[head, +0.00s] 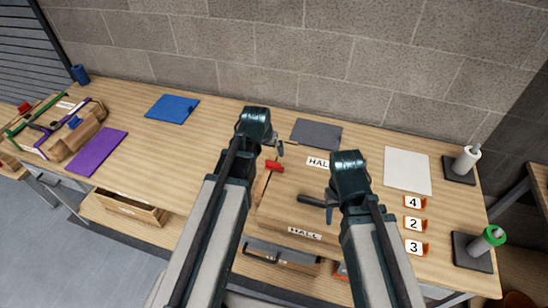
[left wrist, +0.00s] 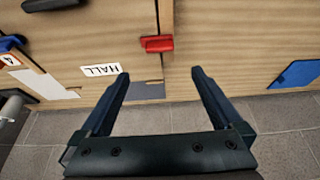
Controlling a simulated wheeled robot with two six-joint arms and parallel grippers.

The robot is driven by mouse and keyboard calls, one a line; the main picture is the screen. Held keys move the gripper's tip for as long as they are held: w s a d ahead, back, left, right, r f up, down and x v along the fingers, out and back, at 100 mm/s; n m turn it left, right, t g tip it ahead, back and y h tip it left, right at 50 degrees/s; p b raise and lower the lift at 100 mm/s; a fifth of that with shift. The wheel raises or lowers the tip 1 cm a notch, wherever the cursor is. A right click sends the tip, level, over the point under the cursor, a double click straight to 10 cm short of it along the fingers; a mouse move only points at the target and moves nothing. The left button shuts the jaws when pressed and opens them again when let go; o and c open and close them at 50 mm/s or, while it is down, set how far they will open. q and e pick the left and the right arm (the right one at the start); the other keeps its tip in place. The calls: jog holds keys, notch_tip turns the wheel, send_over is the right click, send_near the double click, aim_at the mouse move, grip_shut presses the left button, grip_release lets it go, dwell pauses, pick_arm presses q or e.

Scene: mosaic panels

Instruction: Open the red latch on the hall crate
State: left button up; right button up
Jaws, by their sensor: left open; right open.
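The hall crate (head: 285,205) is a wooden box on the table with white HALL labels at its back and front. The red latch (head: 274,166) sits at its back left part. In the left wrist view the latch (left wrist: 157,43) lies just beyond the fingertips, lined up with the gap between them and not visibly touched. My left gripper (head: 278,150) is open and empty; its two spread fingers show in the left wrist view (left wrist: 160,73). My right gripper (head: 328,210) is open over the right part of the crate, by a dark bar; its fingers are partly hidden.
A dark grey mat (head: 316,133) lies behind the crate, with a white mat (head: 407,170) and orange number tags (head: 414,224) to the right. Blue (head: 172,108) and purple (head: 95,152) mats lie left. A block wall (head: 300,60) stands behind the table. The table's left middle is clear.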

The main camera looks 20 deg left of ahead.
aim_at(273, 162)
pick_arm(q)
jog(key=b+x, duration=1.2)
jog(key=x, duration=0.2)
jog(key=shift+s+b, duration=0.1)
jog(key=shift+b, duration=0.25)
jog(key=shift+r, duration=0.1)
jog(key=c, duration=1.2)
jog(key=shift+c, duration=0.2)
